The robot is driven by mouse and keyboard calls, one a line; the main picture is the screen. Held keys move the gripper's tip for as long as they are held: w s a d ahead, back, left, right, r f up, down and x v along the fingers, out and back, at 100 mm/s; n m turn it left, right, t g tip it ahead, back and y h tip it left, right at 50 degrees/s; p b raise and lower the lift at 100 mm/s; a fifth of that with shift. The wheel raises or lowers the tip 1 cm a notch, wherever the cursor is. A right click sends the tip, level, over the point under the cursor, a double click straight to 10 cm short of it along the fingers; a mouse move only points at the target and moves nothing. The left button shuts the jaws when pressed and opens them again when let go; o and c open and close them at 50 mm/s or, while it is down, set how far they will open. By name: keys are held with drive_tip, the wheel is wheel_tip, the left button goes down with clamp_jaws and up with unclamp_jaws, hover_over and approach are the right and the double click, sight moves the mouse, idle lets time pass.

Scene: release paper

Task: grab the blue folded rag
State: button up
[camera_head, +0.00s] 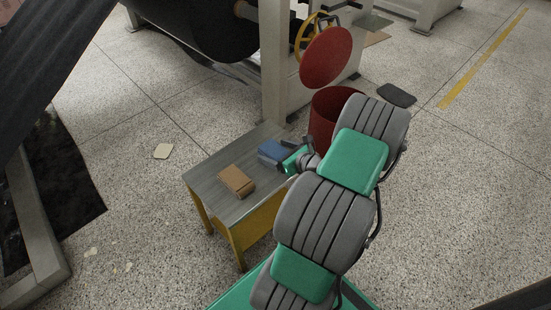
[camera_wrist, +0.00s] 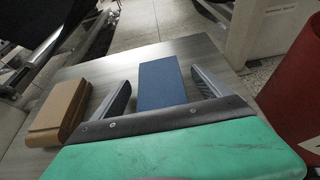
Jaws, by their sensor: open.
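The blue folded rag (camera_head: 273,149) lies on the grey top of a small table (camera_head: 215,178) with yellow sides. In the wrist view the rag (camera_wrist: 161,84) is a flat blue block lying between my gripper's two fingers, with a gap on each side. My gripper (camera_wrist: 160,88) is open, and its dark palm bar hides the near end of the rag. In the head view my gripper (camera_head: 278,160) is at the rag, reaching over the table from the right, and partly hides it.
A brown box-like block (camera_head: 237,181) lies on the table left of the rag, also in the wrist view (camera_wrist: 60,113). A red bin (camera_head: 325,115) stands behind the table at right. A machine frame (camera_head: 275,70) stands behind. The floor left of the table is mostly clear.

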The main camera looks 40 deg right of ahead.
drive_tip(key=shift+w, duration=0.15)
drive_tip(key=shift+c, duration=0.2)
drive_tip(key=c, duration=1.4)
